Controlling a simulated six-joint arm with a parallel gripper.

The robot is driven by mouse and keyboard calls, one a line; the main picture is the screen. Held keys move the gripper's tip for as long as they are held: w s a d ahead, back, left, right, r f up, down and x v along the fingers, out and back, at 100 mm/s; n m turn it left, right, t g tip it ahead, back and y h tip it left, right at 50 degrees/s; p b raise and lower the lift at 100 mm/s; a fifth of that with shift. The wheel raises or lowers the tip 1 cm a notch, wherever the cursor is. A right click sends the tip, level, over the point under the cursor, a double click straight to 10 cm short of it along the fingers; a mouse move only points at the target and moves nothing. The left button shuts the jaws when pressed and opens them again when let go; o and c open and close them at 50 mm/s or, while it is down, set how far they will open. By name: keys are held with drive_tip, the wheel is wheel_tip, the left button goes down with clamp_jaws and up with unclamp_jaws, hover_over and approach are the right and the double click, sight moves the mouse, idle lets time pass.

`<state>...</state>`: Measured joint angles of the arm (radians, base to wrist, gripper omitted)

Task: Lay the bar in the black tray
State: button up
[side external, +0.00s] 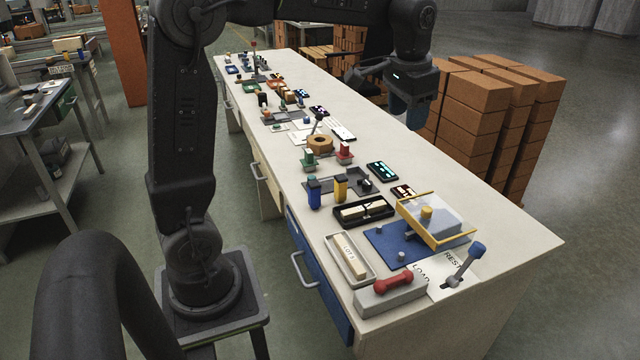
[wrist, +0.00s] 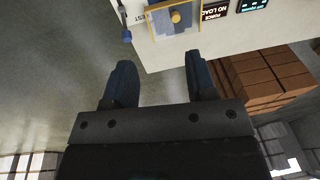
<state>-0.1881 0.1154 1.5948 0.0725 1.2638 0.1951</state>
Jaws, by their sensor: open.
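A cream bar (side external: 348,258) with dark lettering lies in a white tray (side external: 371,268) near the front of the bench. The black tray (side external: 372,221) sits just behind it and holds cream pieces with a dark gap between them. My gripper (side external: 404,115) is open and empty, raised over the far right side of the bench, well away from both trays. Neither tray can be made out in the wrist view.
A clear-lidded, yellow-framed box (side external: 436,220) stands on a blue plate right of the black tray. A red-handled grey block (side external: 391,291) and a blue-knobbed lever (side external: 465,262) are in front. Brick stacks (side external: 480,110) stand beyond the bench.

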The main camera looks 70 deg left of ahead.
drive_tip(key=s+d+f+t, duration=0.1)
drive_tip(key=s+d, duration=0.2)
drive_tip(key=s, duration=0.4)
drive_tip(key=s+d+f+t, duration=0.1)
drive_tip(key=s+d+f, duration=0.1)
drive_tip(key=s, duration=0.5)
drive_tip(key=s+d+f+t+h, duration=0.1)
drive_tip(key=s+d+f+t, duration=0.1)
drive_tip(key=s+d, duration=0.2)
drive_tip(key=s, duration=0.3)
drive_tip(key=shift+f, duration=0.15)
